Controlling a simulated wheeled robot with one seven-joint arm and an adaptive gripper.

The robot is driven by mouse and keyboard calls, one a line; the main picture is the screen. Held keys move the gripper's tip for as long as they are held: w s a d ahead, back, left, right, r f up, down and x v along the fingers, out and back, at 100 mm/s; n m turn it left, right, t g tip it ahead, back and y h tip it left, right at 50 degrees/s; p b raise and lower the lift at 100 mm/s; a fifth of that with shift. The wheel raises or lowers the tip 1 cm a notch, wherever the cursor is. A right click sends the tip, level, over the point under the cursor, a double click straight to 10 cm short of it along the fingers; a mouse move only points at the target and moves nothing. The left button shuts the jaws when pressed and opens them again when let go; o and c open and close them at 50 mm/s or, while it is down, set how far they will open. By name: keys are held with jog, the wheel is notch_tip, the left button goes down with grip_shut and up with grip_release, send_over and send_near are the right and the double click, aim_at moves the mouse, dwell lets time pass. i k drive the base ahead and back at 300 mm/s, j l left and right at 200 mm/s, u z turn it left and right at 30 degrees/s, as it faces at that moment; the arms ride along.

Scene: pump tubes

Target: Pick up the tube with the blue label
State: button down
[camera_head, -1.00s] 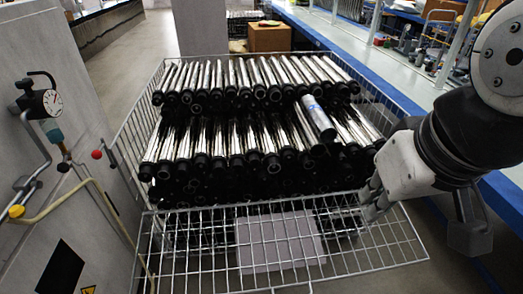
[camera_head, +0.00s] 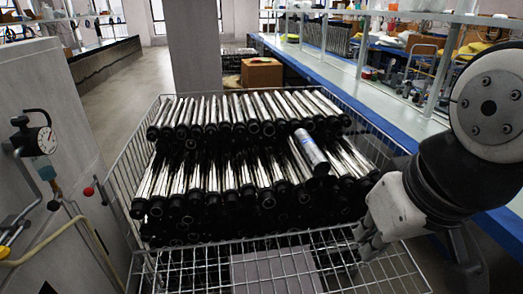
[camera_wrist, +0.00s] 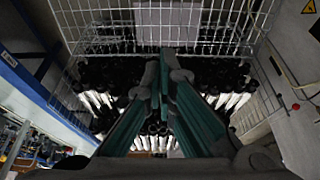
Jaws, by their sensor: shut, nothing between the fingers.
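The tube with the blue label (camera_head: 310,153) lies on top of the tube pile at its right side, tilted slightly. It is a silver-grey tube with a blue mark near its upper end and a black lower end. My gripper (camera_head: 368,250) is at the front right of the wire basket, lower in the picture than the tube and apart from it. In the wrist view my gripper (camera_wrist: 160,75) shows its green-sided fingers together and empty, with the tubes' black ends beyond them. I cannot make out the blue label in the wrist view.
The wire basket (camera_head: 405,160) holds many silver tubes (camera_head: 235,175) with black ends, stacked in rows. Its front mesh panel (camera_head: 330,272) lies folded outward. A grey cabinet with a gauge (camera_head: 45,140) stands at the left. A blue-edged bench (camera_head: 340,75) runs along the right.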

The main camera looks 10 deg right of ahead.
aim_at(319, 165)
jog(key=i+l+u, duration=0.25)
jog(key=l, duration=0.45)
jog(key=i+l+u, duration=0.2)
jog(key=l, duration=0.55)
jog(key=i+l+u, duration=0.25)
jog(key=l, duration=0.5)
jog(key=i+l+u, duration=0.2)
jog(key=l, duration=0.6)
jog(key=l+u, duration=0.25)
jog(key=l, duration=0.55)
